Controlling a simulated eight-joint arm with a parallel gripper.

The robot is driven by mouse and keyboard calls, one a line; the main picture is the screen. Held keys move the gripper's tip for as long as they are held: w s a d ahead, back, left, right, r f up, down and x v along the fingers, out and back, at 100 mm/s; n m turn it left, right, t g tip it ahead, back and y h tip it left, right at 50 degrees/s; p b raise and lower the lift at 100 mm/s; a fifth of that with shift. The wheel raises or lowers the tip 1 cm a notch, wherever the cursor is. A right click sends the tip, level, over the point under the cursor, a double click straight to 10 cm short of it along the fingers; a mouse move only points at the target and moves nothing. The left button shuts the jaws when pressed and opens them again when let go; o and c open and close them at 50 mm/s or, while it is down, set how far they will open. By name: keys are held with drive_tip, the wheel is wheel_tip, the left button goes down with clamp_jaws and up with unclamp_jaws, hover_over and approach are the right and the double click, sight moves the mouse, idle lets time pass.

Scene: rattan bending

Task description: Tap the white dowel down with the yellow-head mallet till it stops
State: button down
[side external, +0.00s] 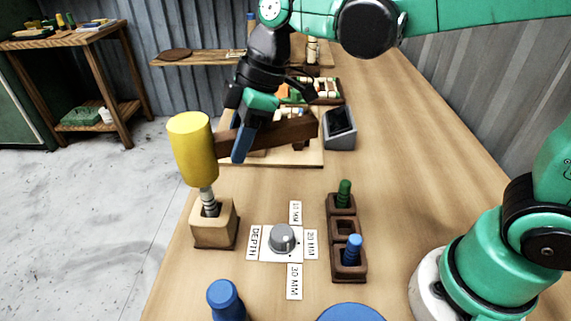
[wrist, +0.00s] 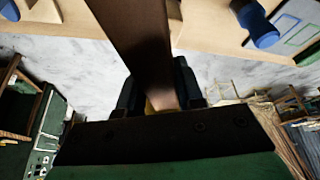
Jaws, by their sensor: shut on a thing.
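The mallet has a yellow head (side external: 194,150) and a dark brown handle (side external: 288,131). My gripper (side external: 246,135) is shut on the handle, to the right of the head. In the wrist view the handle (wrist: 138,40) runs up between my fingers, with a bit of yellow near them.
A grey depth knob (side external: 283,238) with labels lies right of the block. A dark rack (side external: 346,230) holds a green peg (side external: 344,192) and a blue peg (side external: 353,249), its middle slot empty. A grey box (side external: 340,130) stands behind. Blue items lie at the front.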

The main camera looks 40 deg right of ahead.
wheel_tip(320, 180, down, 2)
drive_tip(key=shift+f, duration=0.2)
drive_tip(key=shift+r, duration=1.55)
drive_tip(key=shift+f, duration=1.85)
drive_tip(key=shift+r, duration=0.15)
drive_tip(key=shift+r, duration=1.65)
drive_tip(key=shift+f, duration=0.35)
